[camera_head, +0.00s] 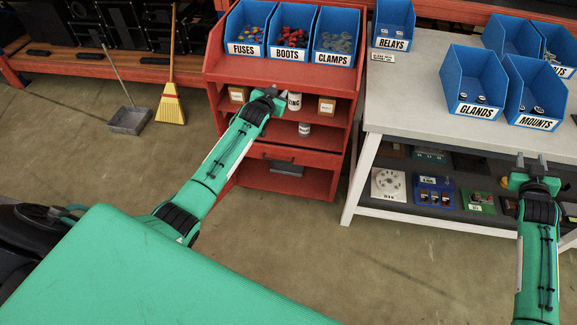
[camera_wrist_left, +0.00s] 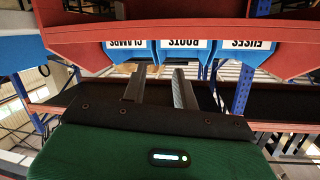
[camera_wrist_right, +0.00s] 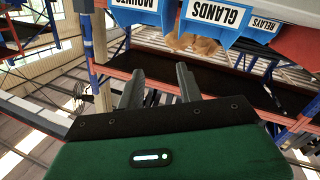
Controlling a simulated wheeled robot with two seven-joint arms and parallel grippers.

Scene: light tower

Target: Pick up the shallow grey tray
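A small grey object that looks like a shallow tray (camera_head: 287,168) lies in the lowest opening of the red shelf unit (camera_head: 345,80). It is partly shadowed and too small to see in detail. My left gripper (camera_head: 271,93) is in front of the upper part of the red unit, above and left of the tray. Its two fingers stand apart with nothing between them in the left wrist view (camera_wrist_left: 159,85). My right gripper (camera_head: 530,158) is at the front edge of the grey table, far right of the tray. Its fingers are apart and empty in the right wrist view (camera_wrist_right: 160,85).
Blue bins of fuses (camera_head: 246,48), boots (camera_head: 288,52) and clamps (camera_head: 334,58) stand atop the red unit. Small boxes and cans sit on its shelves. The grey table (camera_head: 410,110) carries more blue bins. A dustpan (camera_head: 129,121) and broom (camera_head: 171,105) stand left. Floor between is clear.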

